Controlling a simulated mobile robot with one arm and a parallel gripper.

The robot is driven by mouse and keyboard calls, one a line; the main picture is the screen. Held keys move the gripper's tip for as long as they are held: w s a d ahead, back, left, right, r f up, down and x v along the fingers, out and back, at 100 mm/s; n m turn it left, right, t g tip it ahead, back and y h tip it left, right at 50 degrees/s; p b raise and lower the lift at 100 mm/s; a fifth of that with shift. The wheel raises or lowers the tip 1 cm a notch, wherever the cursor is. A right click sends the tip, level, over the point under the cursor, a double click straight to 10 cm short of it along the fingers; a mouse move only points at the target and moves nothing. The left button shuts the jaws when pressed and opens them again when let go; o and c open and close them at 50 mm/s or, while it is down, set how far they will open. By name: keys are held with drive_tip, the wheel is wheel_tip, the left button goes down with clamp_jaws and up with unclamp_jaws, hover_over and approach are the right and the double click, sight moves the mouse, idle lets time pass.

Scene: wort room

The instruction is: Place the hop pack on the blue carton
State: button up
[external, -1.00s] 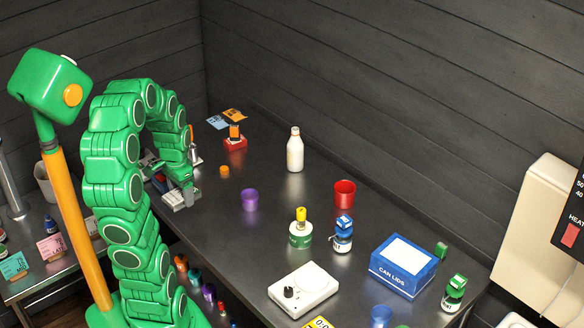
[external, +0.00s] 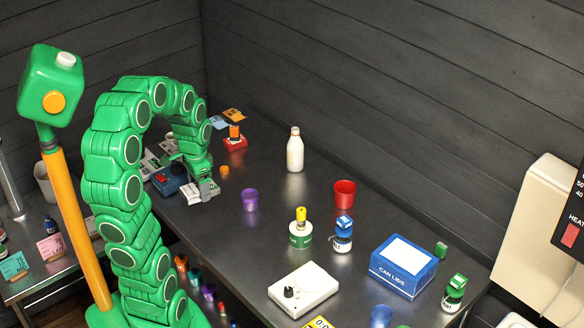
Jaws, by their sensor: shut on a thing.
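The blue carton (external: 398,283), marked CAN LIDS with a white panel on top, stands on the dark bench at the right. My gripper (external: 205,190) is over the left part of the bench, far from the carton. It is shut on a small pale pack (external: 190,193), which I take to be the hop pack. The fingers and arm partly hide the pack, and I cannot tell whether it touches the bench.
A white scale (external: 303,290) is at the front. A dark blue object (external: 170,179) is beside the gripper.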

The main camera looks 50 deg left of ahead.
drive_tip(key=w+d+r+m, duration=0.2)
drive_tip(key=w+d+m, duration=0.3)
drive_tip(key=w+d, duration=0.45)
drive_tip(key=w+d+r+m, duration=0.35)
drive_tip(key=w+d, duration=0.45)
drive_tip(key=d, duration=0.3)
drive_tip(key=w+d+r+m, duration=0.15)
drive_tip(key=d+m, duration=0.65)
drive_tip(key=d, duration=1.8)
hover_over(406, 257)
drive_tip(key=s, duration=0.1)
drive_tip(key=f, duration=0.7)
drive_tip(key=shift+a+f, duration=0.3)
drive_tip(key=shift+f, duration=0.1)
drive_tip(key=shift+w+d+f, duration=0.25)
drive_tip(key=shift+w+f, duration=0.3)
drive_tip(key=shift+f, duration=1.55)
